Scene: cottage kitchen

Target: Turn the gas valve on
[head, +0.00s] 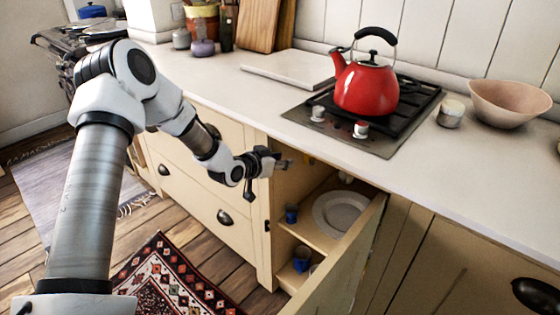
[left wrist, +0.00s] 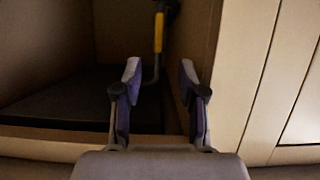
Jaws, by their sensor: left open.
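The gas valve's yellow lever (left wrist: 158,32) hangs upright on a dark pipe inside the cabinet in the left wrist view. A small yellow patch, likely the same lever, shows inside the cabinet in the head view (head: 308,158). My left gripper (head: 284,162) is at the upper left of the cabinet opening. In the left wrist view its two fingers (left wrist: 160,80) are apart with nothing between them. The lever lies beyond the fingertips, between them in the picture and not touched. My right gripper is not in view.
The open cabinet door (head: 340,265) juts out on the right. Inside are a plate (head: 338,214) and blue cups (head: 291,213). The counter (head: 235,85) overhangs above, with a hob (head: 385,148) and red kettle (head: 367,88). A patterned rug (head: 165,280) lies on the floor.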

